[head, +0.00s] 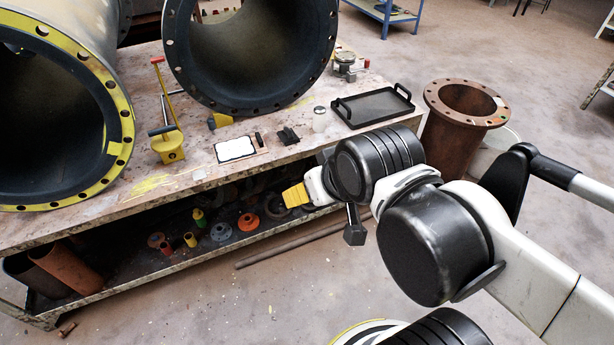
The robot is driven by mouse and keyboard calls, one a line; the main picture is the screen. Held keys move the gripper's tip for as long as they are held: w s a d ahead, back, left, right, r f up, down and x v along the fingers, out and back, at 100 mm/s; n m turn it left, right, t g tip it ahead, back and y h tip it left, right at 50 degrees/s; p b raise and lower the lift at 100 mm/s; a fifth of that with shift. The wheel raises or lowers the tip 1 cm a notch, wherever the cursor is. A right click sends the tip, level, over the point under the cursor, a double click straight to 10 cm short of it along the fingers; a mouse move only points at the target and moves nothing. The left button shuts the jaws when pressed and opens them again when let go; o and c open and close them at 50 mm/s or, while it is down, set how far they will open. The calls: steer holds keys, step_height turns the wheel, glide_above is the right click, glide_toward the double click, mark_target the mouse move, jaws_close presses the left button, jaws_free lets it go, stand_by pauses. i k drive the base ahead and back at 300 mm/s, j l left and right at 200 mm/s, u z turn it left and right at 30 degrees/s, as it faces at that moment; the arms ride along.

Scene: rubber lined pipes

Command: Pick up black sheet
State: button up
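A small black piece (288,136) lies on the workbench top near its front edge and may be the black sheet; its exact shape is too small to tell. To its left lies a white panel with a dark border (236,149). A black tray with two raised handles (373,107) lies to the right on the bench. My gripper (294,196), with a yellow end, is in front of the bench's front edge, below and apart from the small black piece. Its fingers are too small and turned away to show whether they are open. No held object shows.
Large flanged pipes (250,108) and (112,100) fill the back and left of the bench (200,182). A yellow-based tool (168,146) stands between them. A rusty flanged pipe (455,140) stands right of the bench. The lower shelf holds several small parts. Floor in front is mostly clear.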

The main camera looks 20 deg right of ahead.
mark_target(244, 147)
steer(key=i+j, duration=0.15)
steer(key=j, duration=0.2)
steer(key=i+j, duration=0.15)
steer(key=j, duration=0.2)
steer(key=i+j, duration=0.15)
steer(key=j, duration=0.2)
steer(key=i+j+z, duration=0.1)
steer(key=j, duration=0.25)
steer(key=i+j, duration=0.2)
steer(key=j, duration=0.15)
steer(key=i+j, duration=0.15)
steer(key=j, duration=0.25)
